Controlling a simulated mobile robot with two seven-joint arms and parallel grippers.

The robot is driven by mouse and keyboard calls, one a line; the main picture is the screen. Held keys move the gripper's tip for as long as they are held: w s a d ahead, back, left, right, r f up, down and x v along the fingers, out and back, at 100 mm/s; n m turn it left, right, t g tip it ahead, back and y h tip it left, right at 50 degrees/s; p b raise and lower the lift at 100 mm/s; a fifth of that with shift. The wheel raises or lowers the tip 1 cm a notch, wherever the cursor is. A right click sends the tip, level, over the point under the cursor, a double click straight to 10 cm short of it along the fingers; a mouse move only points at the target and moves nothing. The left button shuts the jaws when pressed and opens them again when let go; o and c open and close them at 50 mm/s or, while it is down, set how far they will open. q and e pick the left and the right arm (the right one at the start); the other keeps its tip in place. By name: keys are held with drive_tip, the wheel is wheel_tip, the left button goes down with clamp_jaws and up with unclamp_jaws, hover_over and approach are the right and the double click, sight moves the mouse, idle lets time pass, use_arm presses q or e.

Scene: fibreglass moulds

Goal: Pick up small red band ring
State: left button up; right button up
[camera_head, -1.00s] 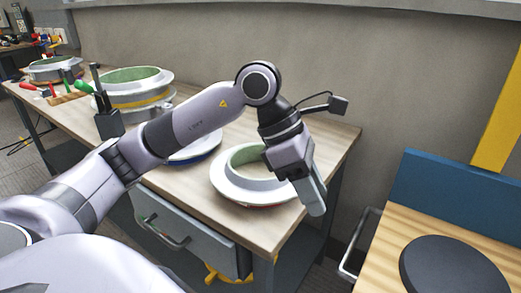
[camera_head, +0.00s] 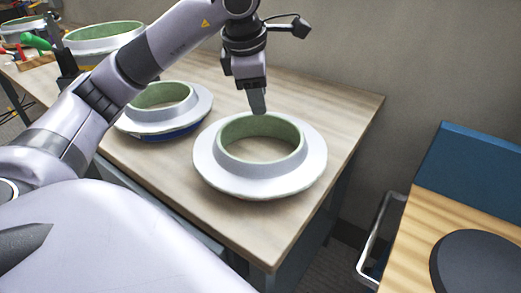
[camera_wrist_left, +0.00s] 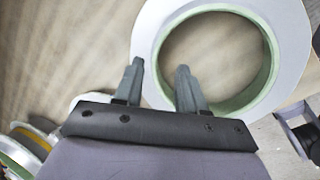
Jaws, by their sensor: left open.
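The small ring (camera_head: 225,175), white with a pale green inner wall, lies flat near the table's front right corner. A red band shows under it only in the earlier head view; now its underside is hidden. My left gripper (camera_head: 258,108) is open and empty, pointing down at the ring's far rim. In the left wrist view, the ring (camera_wrist_left: 293,45) lies beyond the open fingers (camera_wrist_left: 160,66). One fingertip appears over the outer flange and the other over the round opening, with the ring's wall between them. I cannot tell whether they touch it. My right gripper is not in view.
A similar ring with a blue band (camera_head: 165,131) lies close by on the left. A larger green-topped mould (camera_head: 103,32) stands farther back. The wooden tabletop (camera_head: 345,108) is clear right of the ring. A second bench with a dark disc (camera_head: 475,262) stands at right.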

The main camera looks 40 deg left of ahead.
use_arm(q)
drive_tip(key=x, duration=0.3)
drive_tip(key=b+x, duration=0.1)
drive_tip(key=x, duration=0.1)
drive_tip(key=shift+a, duration=0.35)
clamp_jaws()
